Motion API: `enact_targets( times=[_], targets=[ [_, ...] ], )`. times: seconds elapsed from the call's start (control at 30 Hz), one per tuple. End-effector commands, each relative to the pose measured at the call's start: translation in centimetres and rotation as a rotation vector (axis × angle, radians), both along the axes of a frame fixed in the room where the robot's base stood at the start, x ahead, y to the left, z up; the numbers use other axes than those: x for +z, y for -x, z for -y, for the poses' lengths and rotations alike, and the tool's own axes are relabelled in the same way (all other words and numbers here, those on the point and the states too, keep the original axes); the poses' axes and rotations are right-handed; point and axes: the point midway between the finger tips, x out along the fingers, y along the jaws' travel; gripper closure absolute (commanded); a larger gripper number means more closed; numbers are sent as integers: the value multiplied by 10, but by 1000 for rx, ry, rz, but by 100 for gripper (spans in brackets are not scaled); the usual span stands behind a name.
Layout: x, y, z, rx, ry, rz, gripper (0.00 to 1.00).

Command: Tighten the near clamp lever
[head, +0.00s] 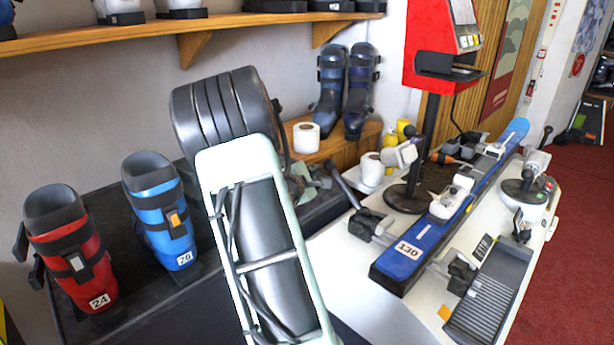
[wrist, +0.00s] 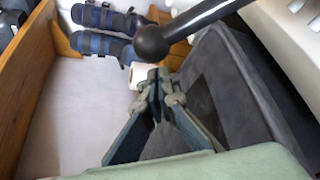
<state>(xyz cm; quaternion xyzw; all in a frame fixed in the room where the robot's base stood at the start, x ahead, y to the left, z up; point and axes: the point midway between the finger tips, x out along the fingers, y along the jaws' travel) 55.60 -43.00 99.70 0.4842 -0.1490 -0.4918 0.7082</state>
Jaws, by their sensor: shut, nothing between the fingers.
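A blue ski (head: 424,232) numbered 130 lies across the white bench, held by clamps. The near clamp (head: 372,224) is a dark block at the ski's near left side. A grey lever rod (head: 346,187) slants up and left from it towards my gripper (head: 318,182). In the wrist view the lever's black ball knob (wrist: 152,43) is large, just beyond the fingertips, its grey rod running to the upper right. My gripper (wrist: 158,82) is shut and empty there, with its tips close to the knob. I cannot tell whether they touch. My arm hides part of the head view.
A red boot (head: 70,250) and a blue boot (head: 160,210) stand on the dark surface at left. Dark blue boots (head: 345,90) and a white roll (head: 306,137) sit behind. A red device on a post (head: 435,60) and a grey tray (head: 492,292) flank the ski.

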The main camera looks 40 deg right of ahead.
Motion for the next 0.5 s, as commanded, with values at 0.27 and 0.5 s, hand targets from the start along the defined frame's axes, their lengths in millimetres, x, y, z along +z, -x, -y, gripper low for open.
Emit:
enact_targets(
  times=[0.27, 0.5],
  targets=[
    [6, 10, 2, 1, 0, -1, 100],
    [6, 10, 2, 1, 0, -1, 100]
  ],
)
